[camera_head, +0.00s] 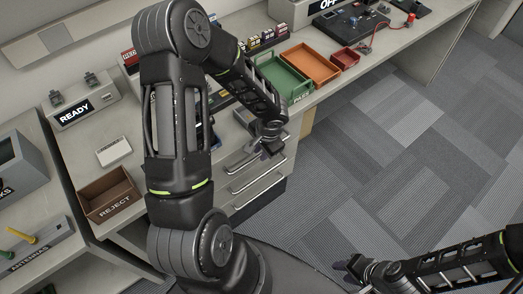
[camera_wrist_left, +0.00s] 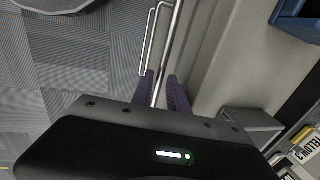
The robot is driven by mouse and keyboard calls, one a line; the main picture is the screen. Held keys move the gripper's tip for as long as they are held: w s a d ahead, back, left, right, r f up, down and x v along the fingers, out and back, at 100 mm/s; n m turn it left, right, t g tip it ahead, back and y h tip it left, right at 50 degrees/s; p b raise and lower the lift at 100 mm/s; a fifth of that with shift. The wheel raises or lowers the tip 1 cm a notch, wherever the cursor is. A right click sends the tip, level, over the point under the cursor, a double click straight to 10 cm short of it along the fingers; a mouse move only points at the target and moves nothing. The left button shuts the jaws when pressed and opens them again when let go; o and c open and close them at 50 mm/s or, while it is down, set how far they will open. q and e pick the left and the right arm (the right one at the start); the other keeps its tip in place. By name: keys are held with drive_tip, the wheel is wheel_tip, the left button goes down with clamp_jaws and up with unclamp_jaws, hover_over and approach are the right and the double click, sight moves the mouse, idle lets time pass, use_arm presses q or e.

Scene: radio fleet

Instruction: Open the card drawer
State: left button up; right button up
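The drawer unit (camera_head: 262,188) stands under the workbench, with several pale drawer fronts and metal bar handles. My left gripper (camera_head: 264,153) is at the upper drawers, pointing down at a handle. In the left wrist view, its two purple fingers (camera_wrist_left: 163,88) stand apart on either side of a metal bar handle (camera_wrist_left: 168,50); I cannot tell if they touch it. A second bar handle (camera_wrist_left: 149,40) lies to the left of it. The drawers look closed. My right gripper (camera_head: 347,270) is low at the bottom right, away from the drawers; its finger gap is unclear.
On the bench are a green tray (camera_head: 290,92), an orange tray (camera_head: 312,68), a small red tray (camera_head: 345,59) and a brown REJECT bin (camera_head: 108,194). A READY stand (camera_head: 82,112) is at the back left. The carpet floor (camera_head: 390,130) in front of the drawers is clear.

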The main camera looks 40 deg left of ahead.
use_arm(q)
clamp_jaws()
idle(1.4)
